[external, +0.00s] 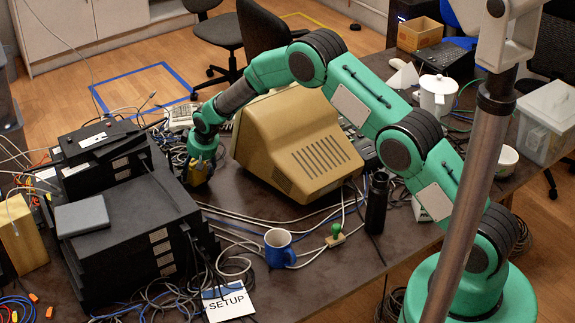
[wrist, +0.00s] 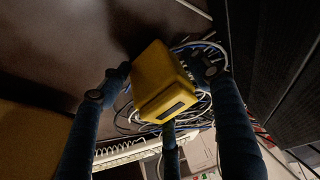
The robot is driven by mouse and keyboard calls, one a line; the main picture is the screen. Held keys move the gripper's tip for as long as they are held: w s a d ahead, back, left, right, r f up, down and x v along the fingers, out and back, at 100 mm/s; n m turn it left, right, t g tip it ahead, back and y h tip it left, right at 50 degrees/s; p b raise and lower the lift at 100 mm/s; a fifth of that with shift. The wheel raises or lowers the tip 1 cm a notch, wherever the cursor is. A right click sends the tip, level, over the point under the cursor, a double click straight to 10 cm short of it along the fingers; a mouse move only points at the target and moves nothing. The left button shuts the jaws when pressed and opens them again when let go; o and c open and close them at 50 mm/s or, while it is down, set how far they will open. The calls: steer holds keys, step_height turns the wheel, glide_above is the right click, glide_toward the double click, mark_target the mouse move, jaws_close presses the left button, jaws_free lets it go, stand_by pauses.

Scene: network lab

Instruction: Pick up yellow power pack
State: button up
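The yellow power pack (wrist: 162,80) is a boxy yellow block with a dark slot on its near face, in the middle of the wrist view. The fingers of my gripper (wrist: 160,75) are closed in around it, with fingertips against its left and right sides and a third finger below. In the external view, my gripper (external: 201,165) points down between the black equipment stack and the beige monitor. A little of the yellow pack (external: 197,176) shows among its fingers; the rest is hidden. I cannot tell whether the pack touches the table.
The black equipment stack (external: 135,215) stands close on the left, and the beige monitor (external: 290,150) close on the right. Cables lie around the pack. A blue mug (external: 279,248), a SETUP card (external: 228,303) and a black cylinder (external: 377,203) stand or lie nearer the front.

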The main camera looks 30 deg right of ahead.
mark_target(195, 161)
steer(key=c, duration=1.3)
steer(key=shift+r, duration=0.1)
steer(key=shift+r, duration=0.85)
step_height(195, 161, up, 2)
steer(key=shift+s+p, duration=0.1)
steer(key=shift+p, duration=0.35)
steer(key=s+d, duration=0.1)
steer(key=s, duration=0.4)
steer(key=s+d+p, duration=0.1)
steer(key=s, duration=0.4)
steer(key=s+d+r, duration=0.1)
steer(key=s+d, duration=0.1)
steer(key=s, duration=0.3)
steer(key=shift+s+r, duration=0.1)
